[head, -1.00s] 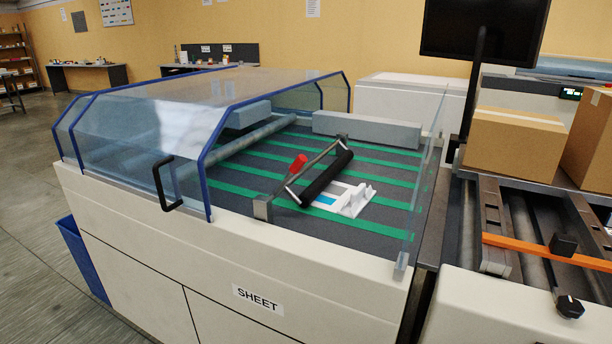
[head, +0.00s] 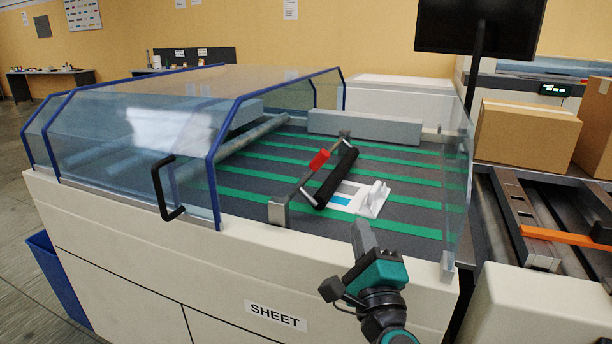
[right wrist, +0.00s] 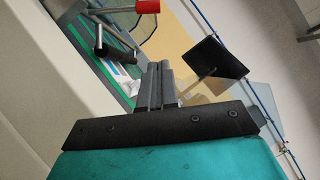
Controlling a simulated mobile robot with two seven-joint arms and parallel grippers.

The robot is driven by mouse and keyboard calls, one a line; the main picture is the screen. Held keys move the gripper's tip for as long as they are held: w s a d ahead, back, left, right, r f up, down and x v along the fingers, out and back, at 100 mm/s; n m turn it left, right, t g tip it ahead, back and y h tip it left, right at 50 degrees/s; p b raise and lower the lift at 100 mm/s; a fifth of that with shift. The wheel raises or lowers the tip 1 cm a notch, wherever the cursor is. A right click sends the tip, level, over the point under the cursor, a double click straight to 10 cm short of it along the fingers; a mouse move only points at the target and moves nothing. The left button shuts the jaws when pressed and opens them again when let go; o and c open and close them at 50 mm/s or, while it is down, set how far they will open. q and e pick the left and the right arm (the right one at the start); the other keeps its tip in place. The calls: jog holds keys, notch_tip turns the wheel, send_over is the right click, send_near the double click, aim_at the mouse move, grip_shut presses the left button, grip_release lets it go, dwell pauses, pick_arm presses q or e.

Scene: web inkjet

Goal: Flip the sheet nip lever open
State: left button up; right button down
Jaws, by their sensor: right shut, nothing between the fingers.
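The sheet nip lever has a red grip (head: 319,159) and stands beside a black roller (head: 335,178) on a bar between two metal posts. This sits over the grey bed with green belts (head: 408,226) of the machine marked SHEET. The red grip also shows at the top of the right wrist view (right wrist: 147,6), with the black roller end (right wrist: 101,46) to its left. My right gripper (head: 361,226) is at the front edge of the machine, nearer than the lever and apart from it. Its fingers (right wrist: 159,66) are together and empty. My left gripper is not in view.
A clear cover with blue edges (head: 215,150) and a black handle (head: 163,188) stands left of the lever. A clear side panel (head: 457,190) stands on the right. Cardboard boxes (head: 522,140) are at right.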

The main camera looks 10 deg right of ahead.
jog(key=shift+w+a+r+m, duration=0.15)
jog(key=shift+w+a+m, duration=0.05)
jog(key=shift+w+m, duration=0.25)
jog(key=shift+w+a+r+m, duration=0.15)
jog(key=shift+w+m, duration=0.15)
jog(key=shift+m, duration=0.25)
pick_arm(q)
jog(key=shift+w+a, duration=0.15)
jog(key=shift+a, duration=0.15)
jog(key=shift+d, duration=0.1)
pick_arm(e)
jog(key=shift+w+d+r, duration=0.1)
jog(key=shift+w, duration=0.1)
jog(key=a+r+x, duration=0.1)
jog(key=x, duration=1.1)
jog(key=shift+w+a, duration=0.2)
jog(key=shift+a, duration=0.4)
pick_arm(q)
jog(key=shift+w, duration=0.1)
pick_arm(e)
jog(key=shift+r, duration=0.15)
